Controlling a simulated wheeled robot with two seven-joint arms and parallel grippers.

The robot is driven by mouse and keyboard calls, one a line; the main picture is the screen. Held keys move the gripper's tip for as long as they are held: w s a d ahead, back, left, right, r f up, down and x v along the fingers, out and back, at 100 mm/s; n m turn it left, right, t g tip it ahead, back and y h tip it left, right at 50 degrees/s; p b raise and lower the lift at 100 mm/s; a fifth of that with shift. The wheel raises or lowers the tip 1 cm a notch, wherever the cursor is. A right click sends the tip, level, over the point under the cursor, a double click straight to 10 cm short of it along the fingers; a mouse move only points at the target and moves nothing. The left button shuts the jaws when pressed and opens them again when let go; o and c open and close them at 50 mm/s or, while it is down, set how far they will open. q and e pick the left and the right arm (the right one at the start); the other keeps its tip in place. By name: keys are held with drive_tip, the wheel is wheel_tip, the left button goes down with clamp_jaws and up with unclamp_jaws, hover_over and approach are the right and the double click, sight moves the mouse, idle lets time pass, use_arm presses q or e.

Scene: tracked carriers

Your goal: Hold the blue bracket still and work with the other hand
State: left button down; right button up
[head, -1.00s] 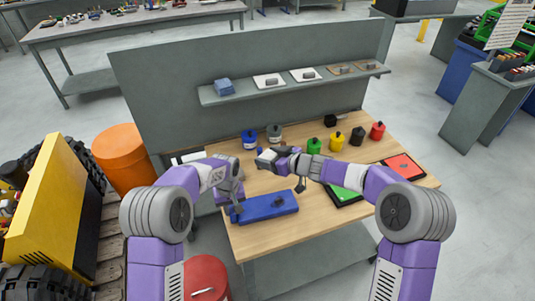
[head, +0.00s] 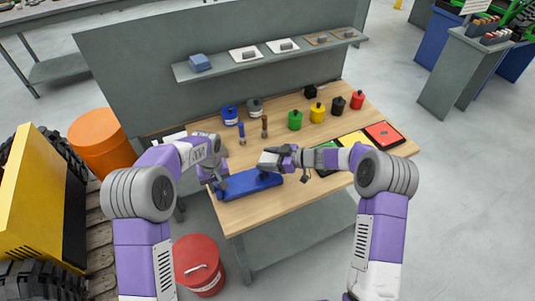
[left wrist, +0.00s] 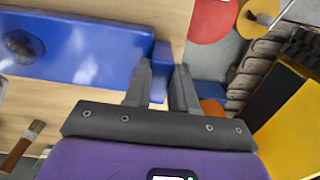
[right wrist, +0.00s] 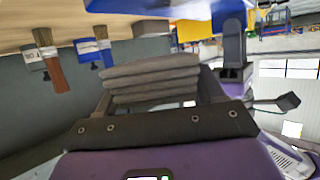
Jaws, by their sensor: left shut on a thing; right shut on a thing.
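The blue bracket (head: 252,186) lies on the wooden table near its front left edge. My left gripper (head: 219,185) is shut on the upright tab at its left end; the left wrist view shows the tab between the fingers (left wrist: 162,80). A dark round smudge (left wrist: 24,44) is on the bracket's face in that view. My right gripper (head: 272,162) is shut on a folded grey cloth (right wrist: 150,78), held just behind and above the bracket. I cannot tell whether the cloth touches it. The bracket also shows at the top of the right wrist view (right wrist: 150,5).
Blue (head: 230,116), green (head: 295,120) and yellow (head: 317,112) pots are among several at the back. Coloured trays (head: 384,136) lie right. A red bin (head: 200,262) stands in front.

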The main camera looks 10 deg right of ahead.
sight(251, 177)
wheel_tip(251, 177, down, 4)
drive_tip(key=shift+f, duration=0.1)
drive_tip(key=shift+s+a+f, duration=0.1)
drive_tip(key=shift+a+f, duration=0.1)
drive_tip(key=shift+a, duration=0.15)
drive_tip(key=shift+s+a+f, duration=0.1)
drive_tip(key=shift+s+a, duration=0.15)
drive_tip(key=shift+a, duration=0.7)
drive_tip(key=shift+s+a+r, duration=0.1)
drive_tip(key=shift+s+a, duration=0.15)
drive_tip(key=shift+a, duration=0.75)
drive_tip(key=shift+s+a+f, duration=0.1)
drive_tip(key=shift+s+a, duration=0.15)
drive_tip(key=shift+a, duration=0.7)
drive_tip(key=shift+w+d, duration=0.3)
drive_tip(key=shift+d, duration=0.8)
drive_tip(key=shift+w+d, duration=0.25)
drive_tip(key=shift+d, duration=0.85)
drive_tip(key=shift+w+d, duration=0.3)
drive_tip(key=shift+d, duration=0.8)
drive_tip(key=shift+r, duration=4.1)
use_arm(q)
drive_tip(key=c, duration=0.8)
unclamp_jaws()
drive_tip(key=shift+c, duration=0.2)
